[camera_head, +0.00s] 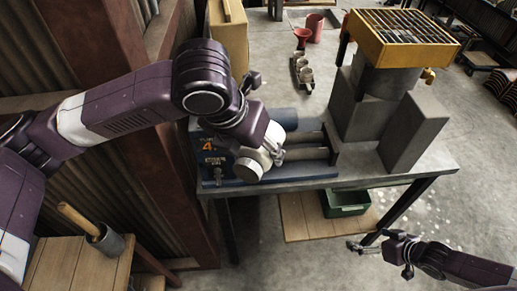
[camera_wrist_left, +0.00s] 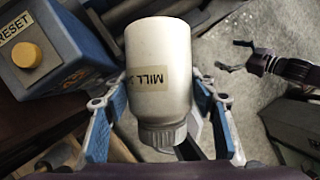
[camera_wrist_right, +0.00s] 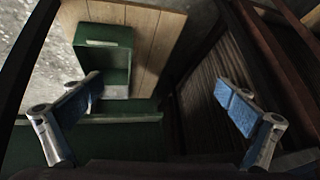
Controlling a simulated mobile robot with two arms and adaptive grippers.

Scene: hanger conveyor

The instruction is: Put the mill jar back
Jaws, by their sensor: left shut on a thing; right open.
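The mill jar (camera_wrist_left: 160,75) is white with a grey ribbed cap and a tan label reading "MILL". My left gripper (camera_wrist_left: 160,105) is shut on it, with a blue-padded finger on each side. In the head view the white jar (camera_head: 249,170) shows beside my left gripper (camera_head: 266,156), at the left end of the roller mill (camera_head: 306,154). I cannot tell whether the jar touches the mill. My right gripper (camera_head: 368,247) is open and empty, low in front of the bench; its spread fingers also show in the right wrist view (camera_wrist_right: 160,92).
The blue control box with a yellow RESET button (camera_wrist_left: 27,54) is close to the jar. Grey blocks (camera_head: 415,132) and a yellow grated hopper (camera_head: 402,38) stand on the bench's right. A green bin (camera_head: 346,203) sits on the lower shelf. A rusty post (camera_head: 165,170) stands left.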

